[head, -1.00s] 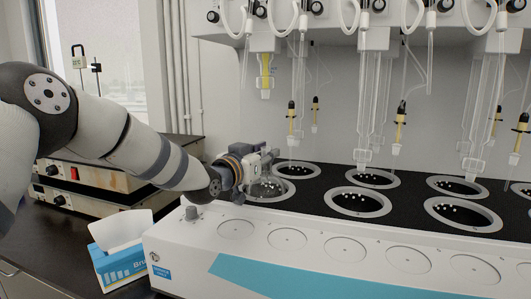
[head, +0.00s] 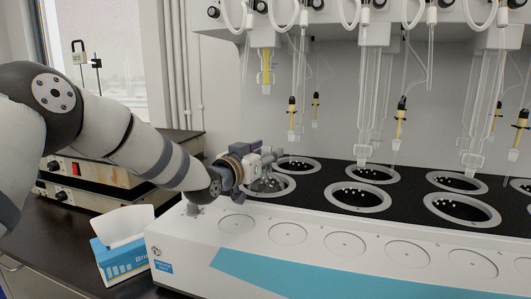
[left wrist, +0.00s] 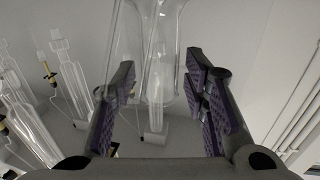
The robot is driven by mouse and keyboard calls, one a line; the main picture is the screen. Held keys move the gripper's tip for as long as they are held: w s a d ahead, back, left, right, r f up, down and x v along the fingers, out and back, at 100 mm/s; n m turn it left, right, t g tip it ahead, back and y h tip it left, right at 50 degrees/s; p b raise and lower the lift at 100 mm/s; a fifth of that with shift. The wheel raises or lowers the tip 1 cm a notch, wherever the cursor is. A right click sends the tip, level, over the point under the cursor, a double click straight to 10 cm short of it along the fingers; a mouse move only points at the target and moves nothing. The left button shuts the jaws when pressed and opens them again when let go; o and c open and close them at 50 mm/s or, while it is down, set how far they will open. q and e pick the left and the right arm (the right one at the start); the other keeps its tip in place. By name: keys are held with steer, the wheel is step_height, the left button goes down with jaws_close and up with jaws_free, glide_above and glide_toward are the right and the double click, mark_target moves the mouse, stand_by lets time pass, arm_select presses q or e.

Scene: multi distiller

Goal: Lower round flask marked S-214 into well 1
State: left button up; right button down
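The clear round flask (head: 262,184) sits at the front-left well (head: 290,190) in the head view, its lower part down inside the ring. My gripper covers much of it, and no S-214 mark can be read. My left gripper (head: 273,157) is just above this well, reaching in from the left. In the left wrist view, its purple-padded fingers (left wrist: 160,85) stand wide apart, with gaps beside clear glass (left wrist: 160,40) that looks like the flask's neck. I cannot read a number at the well. My right gripper is not in view.
Other wells with white beads (head: 360,197) lie to the right and behind. Glass columns (head: 372,105) and yellow-bodied droppers (head: 292,115) hang above the black top. A tissue box (head: 122,250) stands front left, beside stacked heaters (head: 80,178).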

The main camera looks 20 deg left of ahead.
arm_select(q)
steer(key=shift+f, duration=0.1)
steer(key=v, duration=1.2)
